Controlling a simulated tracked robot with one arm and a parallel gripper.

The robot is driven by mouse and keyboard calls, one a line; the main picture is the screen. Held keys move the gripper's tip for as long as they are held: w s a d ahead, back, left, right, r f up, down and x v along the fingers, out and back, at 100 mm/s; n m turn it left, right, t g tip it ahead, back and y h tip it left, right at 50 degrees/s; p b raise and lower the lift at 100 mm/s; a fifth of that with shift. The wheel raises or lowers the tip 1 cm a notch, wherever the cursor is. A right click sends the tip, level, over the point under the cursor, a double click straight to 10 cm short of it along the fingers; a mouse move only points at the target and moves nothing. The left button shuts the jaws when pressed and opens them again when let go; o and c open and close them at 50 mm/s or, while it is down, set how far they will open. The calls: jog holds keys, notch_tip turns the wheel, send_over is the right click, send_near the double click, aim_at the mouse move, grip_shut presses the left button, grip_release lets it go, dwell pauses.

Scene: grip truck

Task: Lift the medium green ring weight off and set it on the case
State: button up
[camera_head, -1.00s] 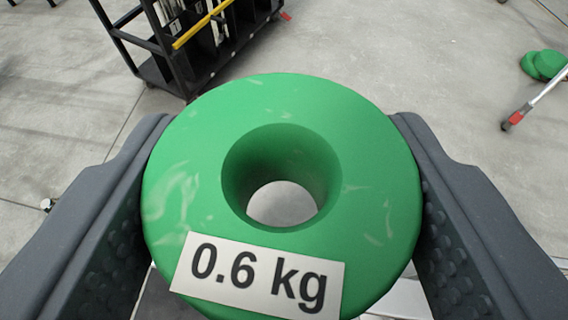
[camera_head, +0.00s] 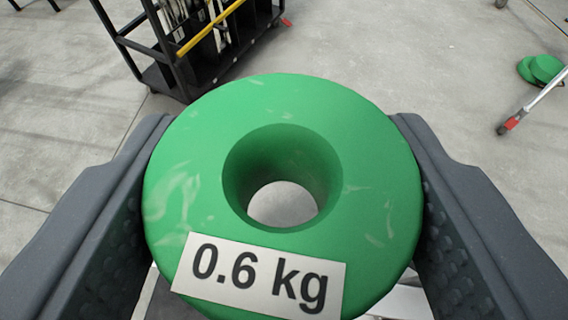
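The green ring weight (camera_head: 375,165) fills the middle of the view, with a white label (camera_head: 260,275) reading 0.6 kg on its near face. My gripper (camera_head: 282,170) is shut on it, one dark grey finger pressed against its left side and one against its right. The ring's hole is empty, and a pale surface shows through it. The ring hides most of what lies below. Part of a light surface (camera_head: 405,300) shows under its lower right edge. I cannot tell whether that is the case.
A black wheeled rack (camera_head: 165,75) with a yellow bar stands on the concrete floor at upper left. The floor at upper middle is clear.

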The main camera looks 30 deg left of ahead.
notch_tip(320, 180, up, 6)
jog(key=p, duration=0.5)
jog(key=shift+p, duration=0.4)
jog(key=shift+r, duration=0.1)
